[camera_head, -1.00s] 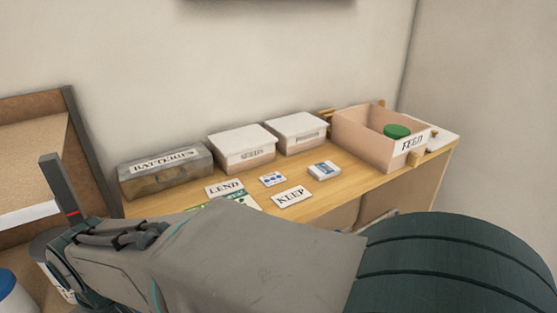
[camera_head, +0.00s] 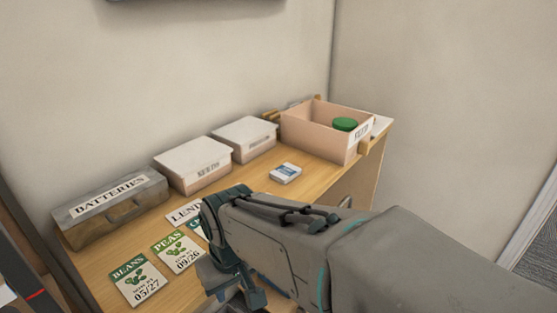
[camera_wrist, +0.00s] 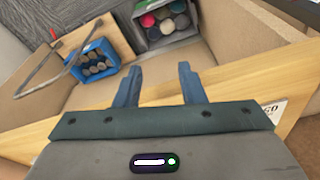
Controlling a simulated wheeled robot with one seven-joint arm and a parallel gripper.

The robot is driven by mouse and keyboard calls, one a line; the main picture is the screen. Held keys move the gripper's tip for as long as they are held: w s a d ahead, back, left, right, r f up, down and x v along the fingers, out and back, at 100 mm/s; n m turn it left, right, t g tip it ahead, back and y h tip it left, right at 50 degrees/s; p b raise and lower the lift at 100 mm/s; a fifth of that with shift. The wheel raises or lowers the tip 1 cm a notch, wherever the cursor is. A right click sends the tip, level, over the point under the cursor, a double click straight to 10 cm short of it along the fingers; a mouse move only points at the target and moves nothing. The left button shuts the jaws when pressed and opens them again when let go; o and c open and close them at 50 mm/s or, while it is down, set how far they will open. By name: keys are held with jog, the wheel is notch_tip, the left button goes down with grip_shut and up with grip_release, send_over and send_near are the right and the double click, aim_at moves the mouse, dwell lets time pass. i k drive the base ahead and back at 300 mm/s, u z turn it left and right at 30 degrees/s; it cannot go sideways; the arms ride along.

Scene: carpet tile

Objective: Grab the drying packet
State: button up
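A small white packet with a blue printed label (camera_head: 286,172), which looks like the drying packet, lies flat on the wooden table top (camera_head: 320,176). It is right of the middle, in front of the white lidded boxes; its print is too small to read. My gripper (camera_wrist: 158,84) is open, with two blue-grey fingers apart and nothing between them in the wrist view. In the head view my arm covers the table's front, and my wrist is left of and nearer than the packet, apart from it. I do not make out the packet in the wrist view.
On the table stand a BATTERIES box (camera_head: 112,209), two white lidded boxes (camera_head: 193,164) (camera_head: 244,138) and an open pink bin (camera_head: 312,139) with a green-lidded thing (camera_head: 345,124). BEANS (camera_head: 139,280) and PEAS (camera_head: 178,251) packets lie at left. The wrist view shows a blue bin (camera_wrist: 92,66) and a grey bin (camera_wrist: 164,40).

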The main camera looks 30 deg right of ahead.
aim_at(287, 172)
jog(key=z, duration=0.9)
jog(key=k, duration=1.3)
jog(key=z, duration=0.7)
jog(key=i, duration=0.9)
jog(key=z, duration=0.55)
jog(key=i, duration=1.05)
jog(key=u, duration=1)
jog(key=i, duration=0.65)
jog(key=u, duration=0.65)
